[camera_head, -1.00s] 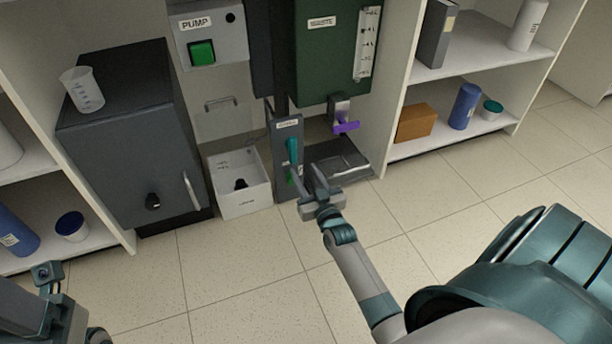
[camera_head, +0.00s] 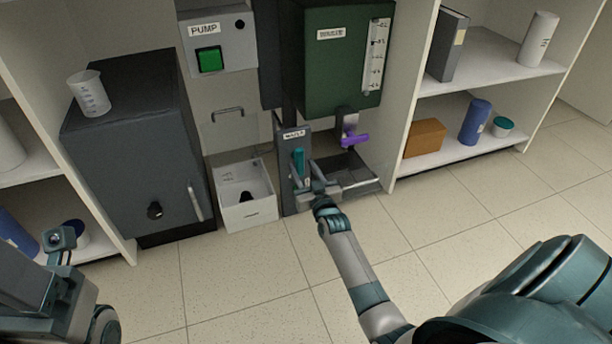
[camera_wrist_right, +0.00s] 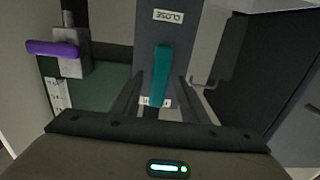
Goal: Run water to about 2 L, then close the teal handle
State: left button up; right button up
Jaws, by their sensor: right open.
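The teal handle (camera_head: 299,162) stands upright on a grey panel (camera_head: 290,134) under a small label. In the right wrist view the teal handle (camera_wrist_right: 161,76) rises between the two fingers, below a label that appears to read CLOSE. My right gripper (camera_head: 306,177) is open, its fingers on either side of the handle's lower part; I cannot tell whether they touch it. The green tank (camera_head: 330,70) has a white level scale (camera_head: 374,55); the water level is too small to read. A purple handle (camera_head: 355,140) sits below the tank. My left gripper (camera_head: 60,238) shows partly at lower left; its fingers are unclear.
The pump box (camera_head: 233,45) has a green button. A white bin (camera_head: 250,213) stands left of the panel, and a dark tray (camera_head: 362,178) lies right. A beaker (camera_head: 90,95) stands on the dark cabinet (camera_head: 130,150). The floor in front is clear.

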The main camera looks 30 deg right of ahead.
jog(key=shift+w, duration=0.35)
jog(key=c, duration=1)
